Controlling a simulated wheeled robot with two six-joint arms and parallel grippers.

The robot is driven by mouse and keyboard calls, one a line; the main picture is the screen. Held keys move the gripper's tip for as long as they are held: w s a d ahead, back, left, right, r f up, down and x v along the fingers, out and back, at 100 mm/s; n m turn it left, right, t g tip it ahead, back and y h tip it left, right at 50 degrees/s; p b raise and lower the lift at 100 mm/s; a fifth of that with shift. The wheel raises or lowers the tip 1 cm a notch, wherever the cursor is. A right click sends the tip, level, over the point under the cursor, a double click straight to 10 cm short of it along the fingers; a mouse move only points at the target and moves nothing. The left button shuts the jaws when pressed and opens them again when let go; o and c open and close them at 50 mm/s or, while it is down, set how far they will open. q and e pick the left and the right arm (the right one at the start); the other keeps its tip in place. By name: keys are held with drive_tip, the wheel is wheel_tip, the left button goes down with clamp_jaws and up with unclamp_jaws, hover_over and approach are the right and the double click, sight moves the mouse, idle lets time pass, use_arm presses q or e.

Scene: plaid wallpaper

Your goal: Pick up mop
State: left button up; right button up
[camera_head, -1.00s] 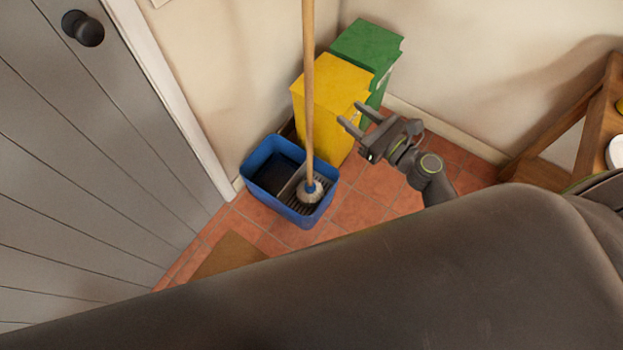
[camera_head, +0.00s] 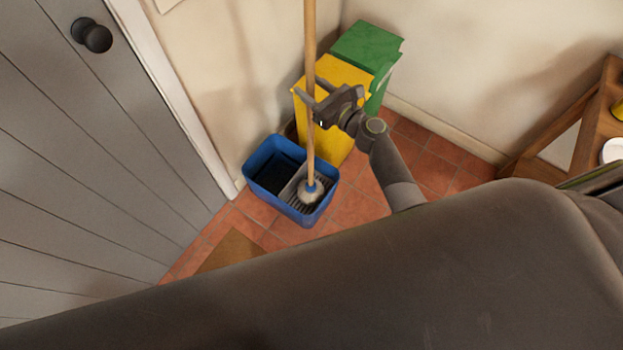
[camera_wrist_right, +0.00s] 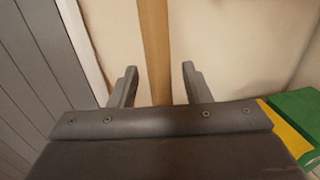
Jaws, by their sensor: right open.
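The mop (camera_head: 309,145) stands upright with its long wooden handle rising out of the top of the head view. Its white head rests on the grid of a blue bucket (camera_head: 298,207). My right gripper (camera_head: 305,94) is open, with its fingers at the handle in the head view. In the right wrist view the handle (camera_wrist_right: 155,50) passes upright between the two open fingers (camera_wrist_right: 158,82), with a gap on each side. My left gripper is not in view.
A yellow bin (camera_head: 338,143) and a green bin (camera_head: 367,48) stand behind the bucket by the wall. A grey door (camera_head: 80,170) is at the left. A wooden shelf (camera_head: 590,110) is at the right. A brown mat (camera_head: 230,250) lies on the tiled floor.

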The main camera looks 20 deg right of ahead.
drive_tip(key=c, duration=0.9)
drive_tip(key=shift+w+r, duration=0.1)
drive_tip(key=shift+r, duration=0.05)
clamp_jaws()
